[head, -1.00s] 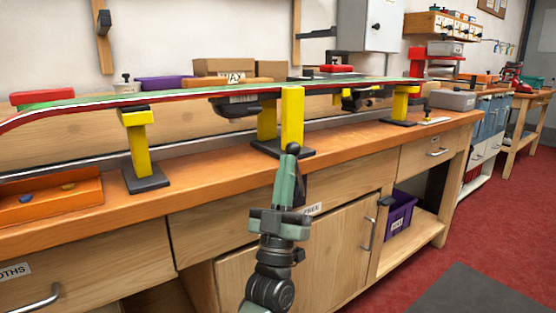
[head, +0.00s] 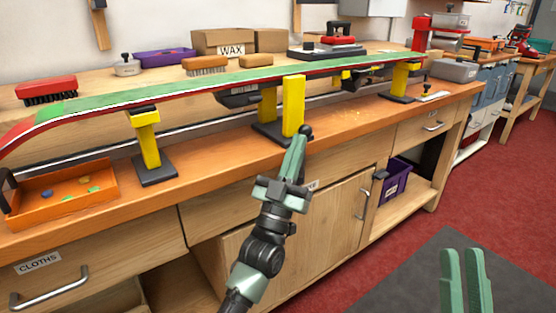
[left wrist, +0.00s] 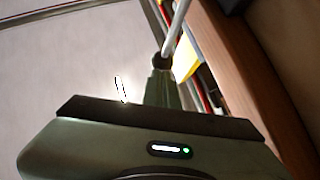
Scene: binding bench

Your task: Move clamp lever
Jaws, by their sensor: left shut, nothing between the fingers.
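A dark ball knob (head: 306,130), seemingly the clamp lever's end, shows at the tip of my left gripper (head: 301,143), just right of the middle yellow stand (head: 292,105). In the left wrist view the knob (left wrist: 161,61) sits on a pale rod (left wrist: 177,28) beyond the shut fingers (left wrist: 158,85). The fingers look very close to it; I cannot tell whether they touch. Nothing is between them. The lever's lower part is hidden in the head view. A long green-topped ski (head: 190,92) lies across the yellow stands. My right gripper (head: 465,280) is open and empty at lower right.
The wooden bench (head: 215,160) carries an orange tray (head: 98,203) at left. Behind the ski are brushes, a wax box (head: 225,42) and a red-handled iron (head: 338,34). A purple bin (head: 394,184) sits on the lower shelf. Red floor is open at right.

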